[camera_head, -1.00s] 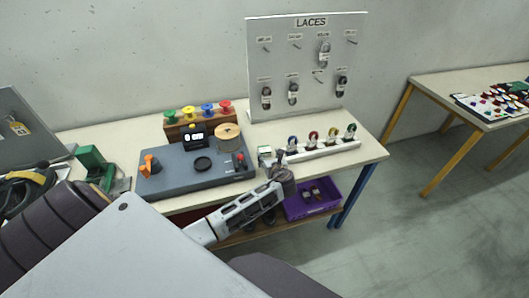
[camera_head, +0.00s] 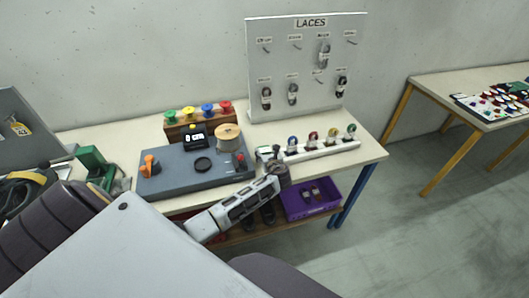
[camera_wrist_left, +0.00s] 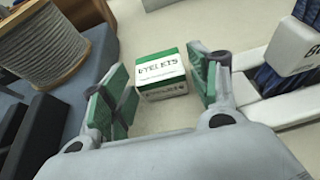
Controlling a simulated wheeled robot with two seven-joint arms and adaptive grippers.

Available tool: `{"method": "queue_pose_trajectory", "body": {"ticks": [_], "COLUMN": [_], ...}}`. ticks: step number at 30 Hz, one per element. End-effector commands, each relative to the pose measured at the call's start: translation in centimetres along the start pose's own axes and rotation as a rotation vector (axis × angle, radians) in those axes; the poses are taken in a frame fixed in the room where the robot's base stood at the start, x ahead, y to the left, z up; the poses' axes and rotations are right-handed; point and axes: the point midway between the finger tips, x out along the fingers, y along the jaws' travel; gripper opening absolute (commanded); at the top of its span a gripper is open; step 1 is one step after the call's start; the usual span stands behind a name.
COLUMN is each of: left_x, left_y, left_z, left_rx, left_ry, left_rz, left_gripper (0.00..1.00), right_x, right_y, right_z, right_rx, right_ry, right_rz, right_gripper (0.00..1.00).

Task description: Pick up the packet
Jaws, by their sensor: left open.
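The packet (camera_wrist_left: 161,74) is a small white and green box labelled "EYELETS". In the left wrist view it stands on the table between the open fingers of my left gripper (camera_wrist_left: 160,95), a little beyond the fingertips, with gaps on both sides. In the head view my left gripper (camera_head: 272,160) is over the table's front edge, right of the grey machine. It mostly hides the packet there. My right gripper does not show.
A wooden spool (camera_head: 228,137) and grey machine base (camera_head: 180,172) stand left of the packet. A white rack (camera_head: 322,149) with several coloured-topped pieces is on the right. A LACES board (camera_head: 305,70) stands behind. A purple bin (camera_head: 312,198) sits on the lower shelf.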

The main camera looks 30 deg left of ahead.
Motion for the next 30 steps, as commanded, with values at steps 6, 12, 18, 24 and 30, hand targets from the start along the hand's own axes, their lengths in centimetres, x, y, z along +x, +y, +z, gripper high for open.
{"method": "queue_pose_trajectory", "body": {"ticks": [6, 12, 18, 24, 30], "left_x": [2.0, 2.8, 2.8, 2.8, 2.8], "left_y": [0.1, 0.1, 0.1, 0.1, 0.1], "left_z": [0.1, 0.0, 0.1, 0.0, 0.0], "left_rx": [0.002, 0.001, 0.001, 0.001, 0.001], "left_ry": [0.0, 0.001, 0.001, 0.001, 0.001], "left_rz": [0.0, 0.0, -0.001, -0.001, -0.001], "left_gripper": [0.61, 0.61, 0.61, 0.61, 0.44], "right_x": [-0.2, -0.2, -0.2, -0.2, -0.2], "right_y": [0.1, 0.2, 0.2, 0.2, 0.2], "right_z": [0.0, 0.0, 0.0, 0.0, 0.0], "right_rx": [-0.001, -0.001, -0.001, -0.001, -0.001], "right_ry": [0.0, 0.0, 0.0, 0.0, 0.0], "right_rz": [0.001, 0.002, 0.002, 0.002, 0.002], "right_gripper": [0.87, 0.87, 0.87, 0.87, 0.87]}}
